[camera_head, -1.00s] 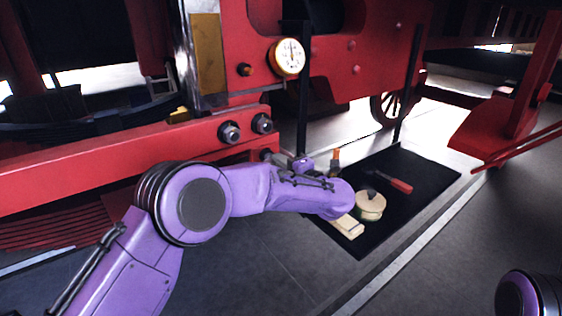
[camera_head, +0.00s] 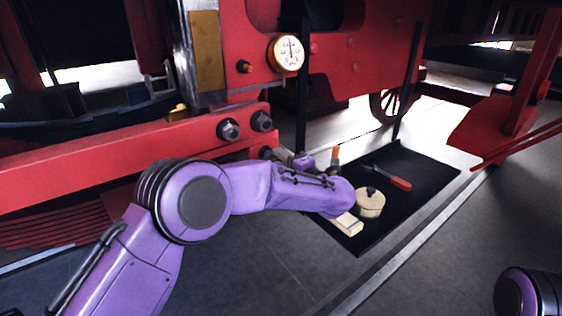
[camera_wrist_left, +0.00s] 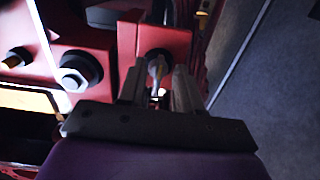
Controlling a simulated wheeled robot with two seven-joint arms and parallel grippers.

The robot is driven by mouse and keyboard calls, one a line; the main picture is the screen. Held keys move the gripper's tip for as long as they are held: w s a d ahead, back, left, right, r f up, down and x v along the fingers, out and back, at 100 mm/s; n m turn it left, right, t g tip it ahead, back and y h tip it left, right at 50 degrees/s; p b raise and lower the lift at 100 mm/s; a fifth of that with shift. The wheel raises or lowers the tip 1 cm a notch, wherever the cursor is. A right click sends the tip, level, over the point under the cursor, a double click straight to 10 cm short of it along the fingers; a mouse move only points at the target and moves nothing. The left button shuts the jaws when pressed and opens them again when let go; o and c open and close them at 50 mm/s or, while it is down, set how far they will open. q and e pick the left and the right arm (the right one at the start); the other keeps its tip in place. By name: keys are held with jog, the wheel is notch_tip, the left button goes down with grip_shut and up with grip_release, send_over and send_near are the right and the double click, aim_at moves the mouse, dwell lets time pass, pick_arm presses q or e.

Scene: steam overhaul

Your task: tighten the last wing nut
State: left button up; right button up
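In the left wrist view the wing nut (camera_wrist_left: 157,70) is a small grey metal piece in front of a dark round seat on a red block (camera_wrist_left: 176,40). My left gripper (camera_wrist_left: 159,80) reaches toward it, one finger on each side. The fingers stand apart, with narrow dark gaps seeming to show beside the nut; contact is hard to make out. In the head view my left wrist (camera_head: 303,163) is low beside the red beam (camera_head: 120,148), and the fingers and wing nut are hidden or too small to tell. My right gripper is out of view.
Two big hex nuts (camera_head: 229,131) (camera_head: 262,122) sit on the beam above my wrist. A round gauge (camera_head: 286,54) is higher up. A black mat (camera_head: 420,175) holds a red-handled tool (camera_head: 400,184), a round pot (camera_head: 370,204) and a pale block (camera_head: 348,226). Floor in front is clear.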

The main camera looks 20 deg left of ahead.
pick_arm(q)
jog(key=b+v, duration=0.3)
jog(key=v, duration=0.7)
jog(key=shift+s+d, duration=0.15)
notch_tip(320, 180, down, 18)
jog(key=a+m+t+h, duration=0.4)
jog(key=m+h, duration=0.5)
jog(key=m, duration=0.6)
jog(key=s+a+f+m+g+h, duration=0.2)
jog(key=s+a+f+m, duration=0.2)
jog(key=s+f, duration=0.55)
jog(key=s+a+f+g, duration=0.3)
jog(key=s+a+f, duration=0.1)
jog(key=s, duration=0.6)
jog(key=s+a+f+m+g, duration=0.1)
jog(key=s+a+f+g, duration=0.2)
jog(key=s+f, duration=0.4)
jog(key=s+a+f+m+g, duration=0.1)
jog(key=s+a+f+g, duration=0.2)
jog(key=s, duration=1)
notch_tip(320, 180, down, 3)
jog(key=shift+s+a+r+g, duration=0.15)
jog(key=shift+s+a+g, duration=0.25)
jog(key=shift+a, duration=0.8)
